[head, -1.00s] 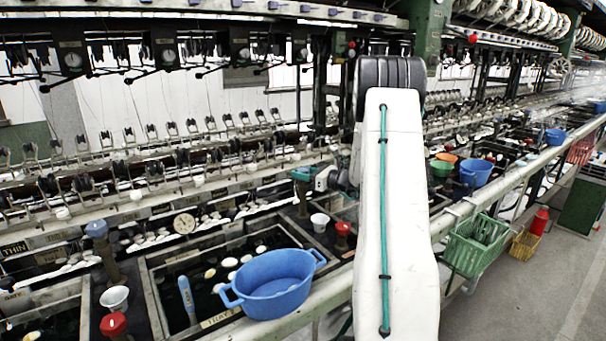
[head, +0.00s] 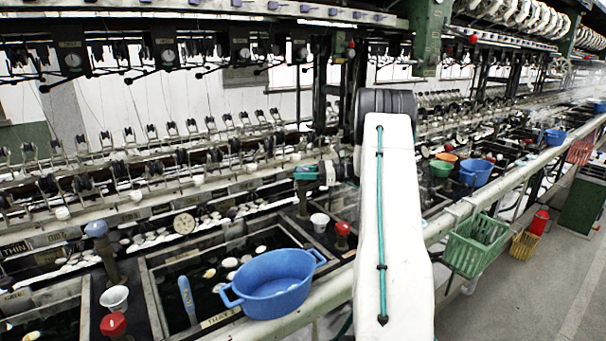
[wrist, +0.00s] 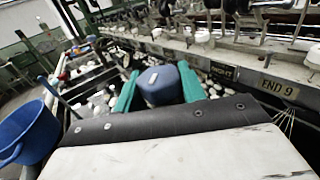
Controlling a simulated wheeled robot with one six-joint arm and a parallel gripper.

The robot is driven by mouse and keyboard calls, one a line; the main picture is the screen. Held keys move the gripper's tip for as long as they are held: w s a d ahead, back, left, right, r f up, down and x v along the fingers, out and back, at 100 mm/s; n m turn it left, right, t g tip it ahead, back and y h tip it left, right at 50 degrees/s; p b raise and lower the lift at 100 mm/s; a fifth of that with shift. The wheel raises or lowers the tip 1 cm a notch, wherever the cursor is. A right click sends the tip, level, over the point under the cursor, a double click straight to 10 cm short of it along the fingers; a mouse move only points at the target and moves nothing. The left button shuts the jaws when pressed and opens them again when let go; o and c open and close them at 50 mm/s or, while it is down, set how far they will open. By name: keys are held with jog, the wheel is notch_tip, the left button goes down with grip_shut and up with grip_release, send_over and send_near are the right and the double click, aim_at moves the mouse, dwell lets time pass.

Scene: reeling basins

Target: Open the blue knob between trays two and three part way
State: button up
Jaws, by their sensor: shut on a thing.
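The blue knob (wrist: 160,85) sits between the two teal fingers of my gripper (wrist: 157,90) in the wrist view, with a finger against each side. In the head view my gripper (head: 306,174) is at the top of a dark post behind the blue basin, and its fingers hide the knob there. My gripper is shut on the knob. How far the knob is turned cannot be told. Another blue knob (head: 97,229) stands on a post at the left, apart from my gripper.
A blue two-handled basin (head: 275,285) rests at the tray's front edge; a blue basin also shows in the wrist view (wrist: 28,132). Red knobs (head: 343,229) (head: 113,324) and white cups (head: 319,222) stand nearby. A green basket (head: 478,245) hangs on the front rail.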

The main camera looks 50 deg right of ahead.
jog(key=o, duration=1)
jog(key=shift+c, duration=0.2)
jog(key=v, duration=0.8)
